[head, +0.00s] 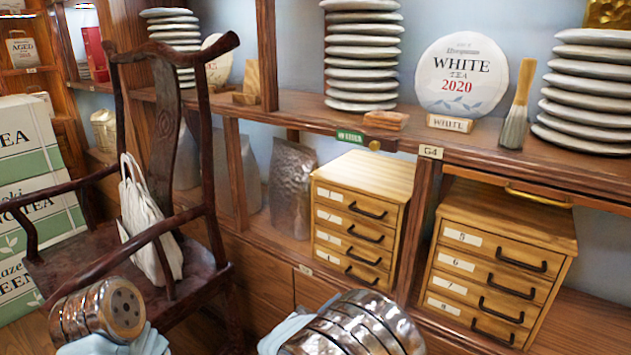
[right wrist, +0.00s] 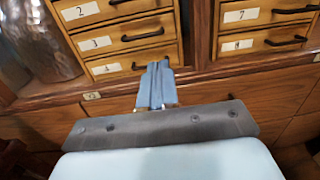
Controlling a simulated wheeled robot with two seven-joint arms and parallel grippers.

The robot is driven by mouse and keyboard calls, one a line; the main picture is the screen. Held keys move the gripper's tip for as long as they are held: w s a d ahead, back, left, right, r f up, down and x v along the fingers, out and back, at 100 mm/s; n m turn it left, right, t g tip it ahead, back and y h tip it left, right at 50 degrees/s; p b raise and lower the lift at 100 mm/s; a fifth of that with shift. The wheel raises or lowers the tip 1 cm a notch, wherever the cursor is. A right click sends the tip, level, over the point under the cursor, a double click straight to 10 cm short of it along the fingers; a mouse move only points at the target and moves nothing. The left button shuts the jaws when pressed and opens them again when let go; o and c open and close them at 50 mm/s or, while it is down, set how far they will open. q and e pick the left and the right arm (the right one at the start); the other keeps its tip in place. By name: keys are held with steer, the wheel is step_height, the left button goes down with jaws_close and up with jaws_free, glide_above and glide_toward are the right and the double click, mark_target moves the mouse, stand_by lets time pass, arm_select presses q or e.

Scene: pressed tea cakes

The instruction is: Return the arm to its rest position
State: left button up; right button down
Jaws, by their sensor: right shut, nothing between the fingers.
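My right arm (head: 355,325) comes in at the bottom middle of the head view, with silver ribbed segments and a pale blue cover. My right gripper (right wrist: 156,72) shows in the right wrist view as blue-grey fingers pressed together, shut and empty. In that picture its tips overlap the bottom edge of the left drawer cabinet; whether they touch it I cannot tell. My left arm (head: 100,312) shows at the bottom left of the head view, in front of the chair. My left gripper is out of view.
A dark wooden chair (head: 165,120) with a white bag (head: 150,215) stands at left. Shelves hold stacked tea cakes (head: 362,55), a white tea cake on display (head: 461,75) and a brush (head: 518,105). Two drawer cabinets (head: 365,175) (head: 510,220) stand below, beside a grey pouch (head: 291,188).

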steer(key=s+d+f+m+g+y, duration=0.2)
steer(key=s+d+f+m+g, duration=0.35)
steer(key=f, duration=0.65)
steer(key=s+d+f+m+g+y, duration=0.2)
steer(key=s+d+f+g, duration=0.5)
steer(key=f, duration=0.4)
steer(key=s+a+f+m+y, duration=0.3)
steer(key=s+f+m+y, duration=0.1)
steer(key=m, duration=0.7)
steer(key=s+a+f+m+y, duration=0.3)
steer(key=f+m+y, duration=0.3)
steer(key=m, duration=0.5)
steer(key=shift+s+a+f+g+y, duration=0.15)
steer(key=shift+s+a+g+y, duration=0.25)
steer(key=shift+s+y, duration=0.5)
steer(key=shift+w+m, duration=0.1)
steer(key=shift+m, duration=0.15)
